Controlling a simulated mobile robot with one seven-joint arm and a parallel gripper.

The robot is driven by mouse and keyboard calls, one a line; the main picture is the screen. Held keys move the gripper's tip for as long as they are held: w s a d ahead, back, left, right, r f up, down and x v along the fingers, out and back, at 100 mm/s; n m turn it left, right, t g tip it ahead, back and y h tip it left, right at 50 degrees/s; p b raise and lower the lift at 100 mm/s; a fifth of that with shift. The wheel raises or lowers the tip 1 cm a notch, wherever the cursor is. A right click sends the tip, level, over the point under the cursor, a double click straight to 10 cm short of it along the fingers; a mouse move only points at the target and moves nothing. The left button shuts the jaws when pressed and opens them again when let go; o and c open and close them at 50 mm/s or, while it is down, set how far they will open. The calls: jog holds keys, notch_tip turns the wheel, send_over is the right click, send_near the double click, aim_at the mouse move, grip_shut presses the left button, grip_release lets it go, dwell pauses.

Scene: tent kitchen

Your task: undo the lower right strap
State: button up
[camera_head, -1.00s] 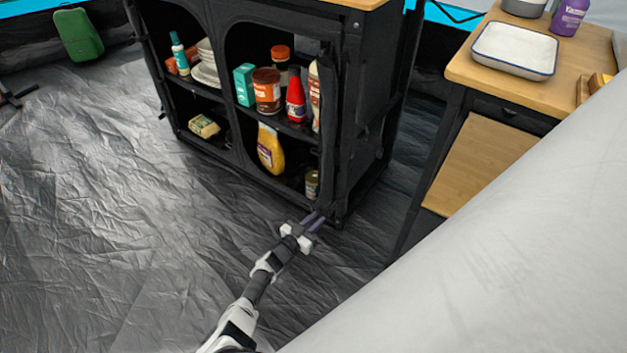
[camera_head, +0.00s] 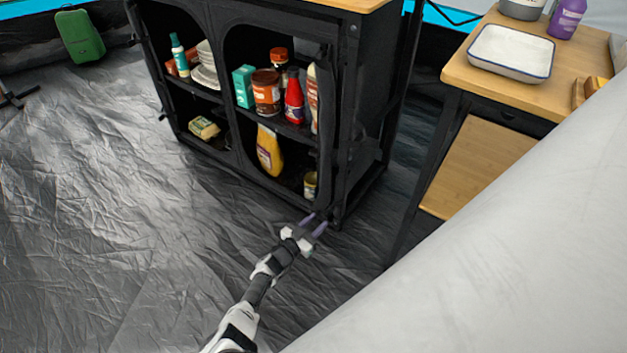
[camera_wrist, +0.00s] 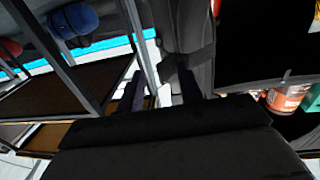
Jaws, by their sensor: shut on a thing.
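The black cabinet (camera_head: 350,110) stands ahead with its front compartments open. A rolled black door flap (camera_wrist: 187,25) runs along its right front edge. The lower right strap (camera_wrist: 190,62) is a dark band around this roll in the wrist view. My gripper (camera_head: 316,224) is low at the cabinet's front right corner. It also shows in the wrist view (camera_wrist: 161,88), with a dark purple finger on each side. It is shut on the strap, though the gripped part is dark and hard to make out. The strap is too dark to pick out in the head view.
Bottles, jars and plates stand on the cabinet's shelves, with a yellow bottle (camera_head: 269,150) and a small jar (camera_head: 310,184) low down. A wooden-topped table (camera_head: 470,75) with a white tray (camera_head: 510,53) is at the right.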

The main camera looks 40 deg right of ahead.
jog(key=shift+s+d+g, duration=0.3)
jog(key=shift+s+d, duration=0.35)
jog(key=shift+s, duration=0.25)
jog(key=a+p, duration=0.3)
jog(key=a, duration=0.5)
jog(key=shift+a, duration=0.3)
